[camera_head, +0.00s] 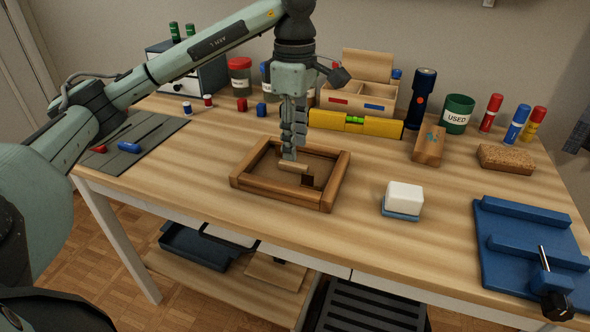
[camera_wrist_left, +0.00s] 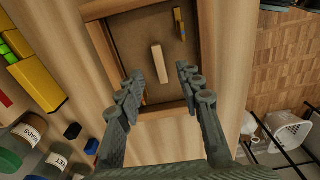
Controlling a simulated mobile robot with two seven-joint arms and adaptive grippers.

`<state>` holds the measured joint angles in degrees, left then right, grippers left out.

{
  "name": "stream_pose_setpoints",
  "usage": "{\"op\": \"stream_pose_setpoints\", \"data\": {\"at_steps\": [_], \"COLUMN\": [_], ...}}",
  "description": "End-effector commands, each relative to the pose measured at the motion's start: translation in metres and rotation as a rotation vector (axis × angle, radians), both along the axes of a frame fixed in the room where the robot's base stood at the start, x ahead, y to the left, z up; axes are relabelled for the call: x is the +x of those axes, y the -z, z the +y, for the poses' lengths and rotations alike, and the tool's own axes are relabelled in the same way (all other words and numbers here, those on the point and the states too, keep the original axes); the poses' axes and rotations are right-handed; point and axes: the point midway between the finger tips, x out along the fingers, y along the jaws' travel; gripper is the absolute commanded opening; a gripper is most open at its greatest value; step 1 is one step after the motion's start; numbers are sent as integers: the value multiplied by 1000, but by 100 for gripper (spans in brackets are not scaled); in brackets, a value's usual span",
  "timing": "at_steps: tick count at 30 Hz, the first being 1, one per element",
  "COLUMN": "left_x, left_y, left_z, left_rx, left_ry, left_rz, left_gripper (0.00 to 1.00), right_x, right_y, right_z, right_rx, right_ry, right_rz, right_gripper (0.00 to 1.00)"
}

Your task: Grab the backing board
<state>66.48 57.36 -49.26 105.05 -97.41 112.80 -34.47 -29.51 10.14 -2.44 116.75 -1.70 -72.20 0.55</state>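A wooden frame (camera_head: 240,182) lies flat on the desk, and a brown backing board (camera_head: 272,176) shows inside it. A light wooden bar (camera_head: 293,167) stands out on the board, like a grip; it also shows in the left wrist view (camera_wrist_left: 159,63). My left gripper (camera_head: 289,154) points down over the frame. In the left wrist view my left gripper (camera_wrist_left: 159,73) has its fingers apart, one on each side of the bar's line, holding nothing. Whether the fingertips touch the board is unclear. My right gripper is out of view.
A yellow level (camera_head: 355,123) and a wooden box (camera_head: 357,98) stand behind the frame. A white block on a blue base (camera_head: 403,199) is to the right, and a blue bench hook (camera_head: 530,250) farther right. The desk around the frame is mostly clear.

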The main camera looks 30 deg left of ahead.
Motion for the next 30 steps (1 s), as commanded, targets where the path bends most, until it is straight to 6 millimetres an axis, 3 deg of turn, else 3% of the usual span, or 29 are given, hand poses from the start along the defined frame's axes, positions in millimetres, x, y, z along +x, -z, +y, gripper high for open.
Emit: {"op": "stream_pose_setpoints", "data": {"at_steps": [7, 17, 25, 30], "left_x": [-3, -2, -2, -2], "left_y": [36, 43, 43, 43], "left_z": [4, 4, 4, 4], "left_rx": [0, 1, 0, 0], "left_ry": [0, 0, 0, 0], "left_rz": [3, 0, 0, 1], "left_gripper": [36, 36, 3, 0], "right_x": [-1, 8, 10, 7], "right_y": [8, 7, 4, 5], "right_z": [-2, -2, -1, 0], "right_rx": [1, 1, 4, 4], "right_ry": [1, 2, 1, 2], "right_rz": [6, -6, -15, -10], "right_gripper": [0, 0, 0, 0]}}
